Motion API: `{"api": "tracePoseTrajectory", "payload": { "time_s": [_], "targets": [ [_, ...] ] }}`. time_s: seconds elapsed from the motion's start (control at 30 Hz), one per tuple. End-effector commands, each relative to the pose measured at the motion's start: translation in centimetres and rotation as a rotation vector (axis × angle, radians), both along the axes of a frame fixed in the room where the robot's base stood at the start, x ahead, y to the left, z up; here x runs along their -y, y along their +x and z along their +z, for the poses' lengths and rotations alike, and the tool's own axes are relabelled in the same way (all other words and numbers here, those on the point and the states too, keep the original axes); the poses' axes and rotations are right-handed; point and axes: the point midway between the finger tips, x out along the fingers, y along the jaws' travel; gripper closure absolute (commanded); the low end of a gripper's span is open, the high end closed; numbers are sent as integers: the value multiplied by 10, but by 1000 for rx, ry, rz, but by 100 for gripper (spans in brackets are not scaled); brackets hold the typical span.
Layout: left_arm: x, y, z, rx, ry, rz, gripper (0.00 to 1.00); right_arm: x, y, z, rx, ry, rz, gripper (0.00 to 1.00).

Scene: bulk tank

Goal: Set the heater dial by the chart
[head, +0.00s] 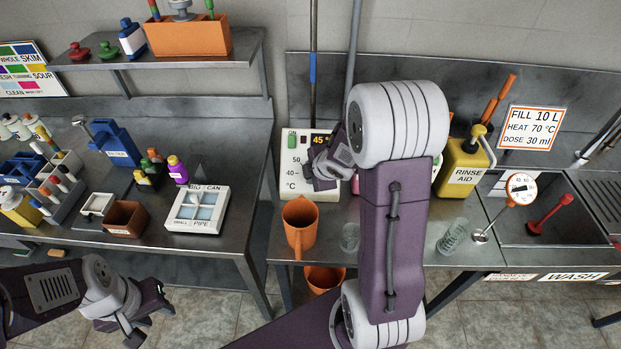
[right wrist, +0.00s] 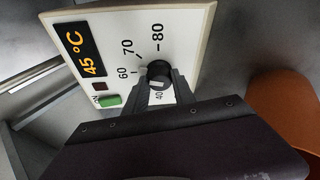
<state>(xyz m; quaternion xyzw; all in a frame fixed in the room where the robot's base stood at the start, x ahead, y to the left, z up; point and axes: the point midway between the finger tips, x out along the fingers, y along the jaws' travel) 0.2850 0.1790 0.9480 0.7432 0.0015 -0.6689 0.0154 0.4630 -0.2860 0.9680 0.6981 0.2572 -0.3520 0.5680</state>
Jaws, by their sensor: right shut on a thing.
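The heater panel (head: 292,165) is a white box on the back wall with an amber 45 °C display and a green switch. In the right wrist view its black dial knob (right wrist: 158,71) sits amid marks for 40, 60, 70 and 80. My right gripper (right wrist: 157,80) is shut on the knob, one finger on each side. The knob's pointer is hard to make out between the fingers. The chart (head: 532,128) on the wall reads FILL 10 L, HEAT 70 °C, DOSE 30 ml. My left gripper (head: 140,332) looks open and empty, low at the left.
An orange jug (head: 300,226) and a clear glass (head: 350,237) stand on the bench below the panel. A round thermometer (head: 521,188) is by the sink. A cluttered side bench (head: 240,215) is at left.

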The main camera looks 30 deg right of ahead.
Motion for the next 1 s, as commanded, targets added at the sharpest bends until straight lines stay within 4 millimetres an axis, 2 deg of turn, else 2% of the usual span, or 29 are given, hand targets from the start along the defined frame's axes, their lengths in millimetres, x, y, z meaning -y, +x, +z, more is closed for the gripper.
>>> {"api": "tracePoseTrajectory", "payload": {
  "time_s": [0.03,0.1,0.5,1.0],
  "targets": [
    [0,0,-10,0,0,0,64,0,-2,-7,9,22,-34,100],
    [0,0,-16,0,0,0,64,0,-3,-8,28,57,-83,100],
    [0,0,-46,0,0,0,64,-1,-3,-8,124,216,-302,100],
    [0,0,-57,0,0,0,64,-1,-5,-6,161,287,-401,100]
  ]
}}
